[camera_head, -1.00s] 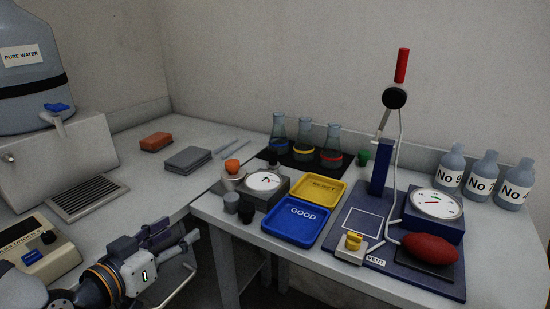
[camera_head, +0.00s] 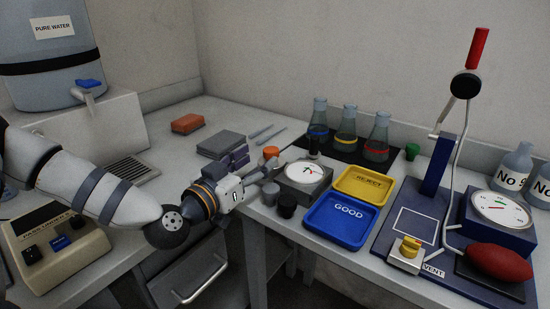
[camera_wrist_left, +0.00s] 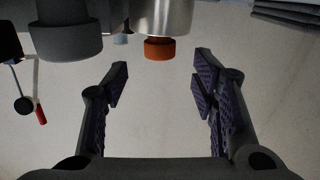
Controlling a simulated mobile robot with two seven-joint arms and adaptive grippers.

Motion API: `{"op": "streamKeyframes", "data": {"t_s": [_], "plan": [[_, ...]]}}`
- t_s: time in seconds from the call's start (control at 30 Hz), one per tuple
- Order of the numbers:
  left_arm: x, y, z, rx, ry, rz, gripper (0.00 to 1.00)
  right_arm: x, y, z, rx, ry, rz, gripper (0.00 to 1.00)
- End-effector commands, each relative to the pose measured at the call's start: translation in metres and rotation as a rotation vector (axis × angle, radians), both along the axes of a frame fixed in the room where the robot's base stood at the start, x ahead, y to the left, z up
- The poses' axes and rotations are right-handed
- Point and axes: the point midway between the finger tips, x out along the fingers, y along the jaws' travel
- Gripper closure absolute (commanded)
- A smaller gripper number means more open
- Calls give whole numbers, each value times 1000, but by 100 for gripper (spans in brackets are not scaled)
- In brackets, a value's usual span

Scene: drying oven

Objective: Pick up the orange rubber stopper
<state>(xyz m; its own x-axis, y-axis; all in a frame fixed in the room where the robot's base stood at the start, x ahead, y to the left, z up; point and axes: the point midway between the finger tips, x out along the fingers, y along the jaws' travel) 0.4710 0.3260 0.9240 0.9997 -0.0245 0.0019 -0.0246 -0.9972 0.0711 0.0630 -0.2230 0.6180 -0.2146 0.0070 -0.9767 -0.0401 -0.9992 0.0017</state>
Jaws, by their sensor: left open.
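The orange rubber stopper (camera_head: 271,152) sits behind my left gripper, beside the dial scale on the right-hand table. In the left wrist view the stopper (camera_wrist_left: 159,49) shows against the end of a shiny metal cylinder (camera_wrist_left: 163,14), ahead of the gap between the fingers. My left gripper (camera_head: 258,168) reaches in from the left, low over the table edge. Its two fingers (camera_wrist_left: 161,78) are spread with nothing between them, and the stopper lies just beyond their tips. In the head view my gripper hides the metal cylinder. My right gripper is not in view.
A grey stopper (camera_head: 269,190) and a black stopper (camera_head: 287,204) stand close to the gripper. The dial scale (camera_head: 305,176) is just right of it. Blue (camera_head: 347,232) and yellow (camera_head: 364,201) trays lie further right. Flasks (camera_head: 345,128) stand behind. A drawer unit (camera_head: 190,272) is below.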

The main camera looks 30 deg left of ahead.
Motion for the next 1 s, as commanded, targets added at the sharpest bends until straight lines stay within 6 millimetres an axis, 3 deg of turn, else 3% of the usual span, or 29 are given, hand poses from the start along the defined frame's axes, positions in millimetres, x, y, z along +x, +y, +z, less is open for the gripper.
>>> {"op": "streamKeyframes", "data": {"t_s": [0.03, 0.2, 0.43, 0.63, 1.0], "plan": [[11, -1, -10, 2, 12, -1, 47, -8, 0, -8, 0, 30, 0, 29], [38, -1, -7, 2, 9, 0, 47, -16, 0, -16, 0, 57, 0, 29], [41, -1, -1, 0, 1, 0, 47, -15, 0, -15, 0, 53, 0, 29], [41, -1, -1, 1, 1, 0, 90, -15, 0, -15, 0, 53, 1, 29], [40, -1, 4, 1, -1, -1, 90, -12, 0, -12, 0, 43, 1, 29]]}}
